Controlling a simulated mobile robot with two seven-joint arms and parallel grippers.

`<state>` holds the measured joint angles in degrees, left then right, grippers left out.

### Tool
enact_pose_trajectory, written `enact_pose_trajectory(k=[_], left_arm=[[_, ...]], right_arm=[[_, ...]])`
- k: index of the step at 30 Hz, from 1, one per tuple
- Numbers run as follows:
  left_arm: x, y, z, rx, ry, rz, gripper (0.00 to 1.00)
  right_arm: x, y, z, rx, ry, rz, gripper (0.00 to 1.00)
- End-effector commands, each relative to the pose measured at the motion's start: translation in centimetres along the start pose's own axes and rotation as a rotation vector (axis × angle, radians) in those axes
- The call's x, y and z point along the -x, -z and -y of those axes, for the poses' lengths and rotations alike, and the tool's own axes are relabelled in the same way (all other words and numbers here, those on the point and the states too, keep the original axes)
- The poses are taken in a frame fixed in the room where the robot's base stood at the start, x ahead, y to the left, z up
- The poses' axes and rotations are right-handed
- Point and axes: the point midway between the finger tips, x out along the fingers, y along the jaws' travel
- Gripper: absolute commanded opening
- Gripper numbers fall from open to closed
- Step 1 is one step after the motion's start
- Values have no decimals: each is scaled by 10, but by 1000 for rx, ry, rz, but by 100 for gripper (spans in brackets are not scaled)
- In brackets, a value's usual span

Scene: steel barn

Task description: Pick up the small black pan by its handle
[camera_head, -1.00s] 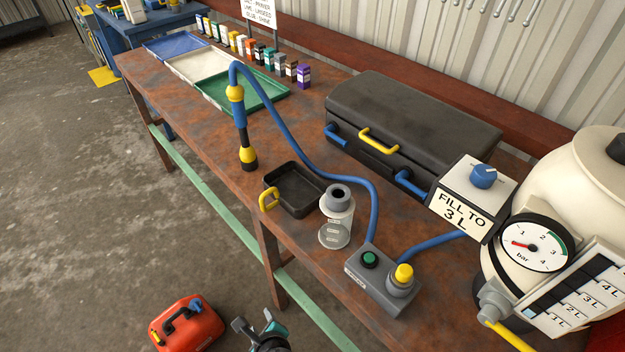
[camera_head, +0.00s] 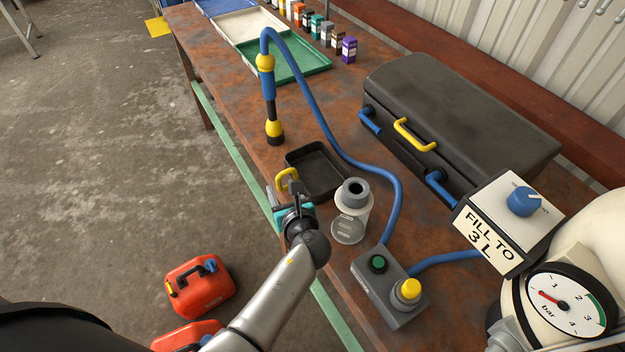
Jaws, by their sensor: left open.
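The small black pan (camera_head: 324,172) sits on the rusty table near its front edge. Its yellow handle (camera_head: 284,179) points toward the front edge, at the pan's left side. My left gripper (camera_head: 287,197) is open and close to the yellow handle, just on the near side of it. The gripper partly overlaps the table edge in the picture, and I cannot tell whether it touches the handle. My right gripper is not in view.
A grey clear-bodied container (camera_head: 351,212) stands right of the pan. A blue hose with a black-and-yellow nozzle (camera_head: 274,130) stands behind it. A grey button box (camera_head: 388,285), a large black case (camera_head: 455,125) and a pressure gauge (camera_head: 566,300) are to the right. Red cans (camera_head: 199,287) stand on the floor.

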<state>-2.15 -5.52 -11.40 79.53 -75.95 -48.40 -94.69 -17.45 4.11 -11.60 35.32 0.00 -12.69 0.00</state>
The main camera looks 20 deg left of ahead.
Motion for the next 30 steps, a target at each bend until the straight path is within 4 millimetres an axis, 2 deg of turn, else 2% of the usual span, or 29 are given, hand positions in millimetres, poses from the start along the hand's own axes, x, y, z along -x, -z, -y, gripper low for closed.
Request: enact_pose_trajectory(k=[3,10,21,30], left_arm=[[-12,1,0,0,1,2,52],[-22,0,0,1,0,1,52],[-62,0,-1,1,0,0,52],[-67,-2,-1,1,1,0,52]], right_arm=[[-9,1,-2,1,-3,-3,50],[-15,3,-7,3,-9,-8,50],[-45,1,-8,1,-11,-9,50],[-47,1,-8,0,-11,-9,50]])
